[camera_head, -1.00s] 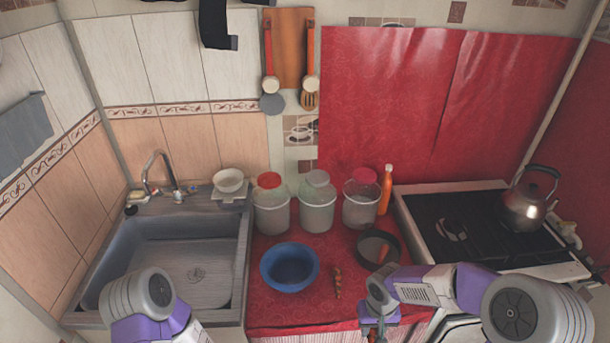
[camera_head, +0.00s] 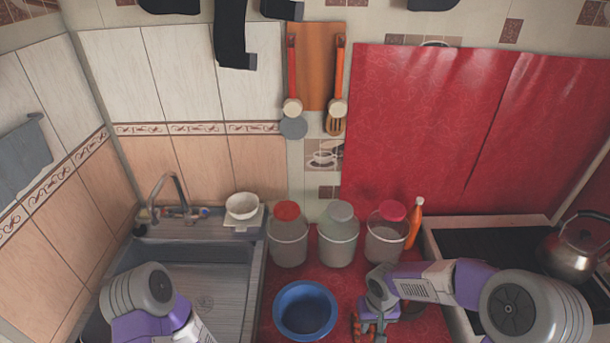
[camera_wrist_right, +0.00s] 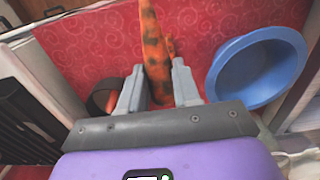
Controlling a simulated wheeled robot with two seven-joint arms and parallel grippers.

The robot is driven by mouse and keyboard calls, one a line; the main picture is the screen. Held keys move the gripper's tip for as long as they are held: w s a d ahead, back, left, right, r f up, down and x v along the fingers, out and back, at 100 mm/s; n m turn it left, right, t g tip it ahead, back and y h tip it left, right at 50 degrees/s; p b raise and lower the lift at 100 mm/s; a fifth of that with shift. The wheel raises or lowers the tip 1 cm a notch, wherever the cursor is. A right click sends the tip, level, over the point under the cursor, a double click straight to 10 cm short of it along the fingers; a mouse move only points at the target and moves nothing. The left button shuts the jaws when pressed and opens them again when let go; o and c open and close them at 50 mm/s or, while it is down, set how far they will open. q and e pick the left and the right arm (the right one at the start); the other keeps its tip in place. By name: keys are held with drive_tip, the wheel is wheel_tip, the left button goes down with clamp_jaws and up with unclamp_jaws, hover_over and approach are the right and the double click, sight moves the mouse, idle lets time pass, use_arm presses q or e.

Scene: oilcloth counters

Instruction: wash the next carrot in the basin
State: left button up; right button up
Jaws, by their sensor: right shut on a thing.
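A dark-spotted orange carrot (camera_wrist_right: 153,45) is between the fingers of my right gripper (camera_wrist_right: 158,82), which is shut on it. In the head view the right gripper (camera_head: 368,328) is low in the picture, with a bit of the carrot (camera_head: 356,326) at its left. More orange shows by the right finger in the wrist view; I cannot tell whether it is a second carrot. The blue basin (camera_head: 305,286) stands left of the gripper, apart from it, and shows at right in the wrist view (camera_wrist_right: 226,62). My left gripper is out of view.
Several lidded jars (camera_head: 288,243) and an orange bottle (camera_head: 414,222) stand behind. The sink (camera_head: 225,285) is left, the stove (camera_head: 490,243) right.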

sight(372, 327)
drive_tip(key=r+p, duration=0.2)
drive_tip(key=r, duration=0.1)
drive_tip(key=r+p, duration=0.1)
drive_tip(key=r, duration=0.1)
drive_tip(key=shift+s+r+p, duration=0.15)
drive_tip(key=shift+s+p, duration=0.2)
drive_tip(key=shift+p, duration=0.05)
drive_tip(key=shift+w, duration=0.1)
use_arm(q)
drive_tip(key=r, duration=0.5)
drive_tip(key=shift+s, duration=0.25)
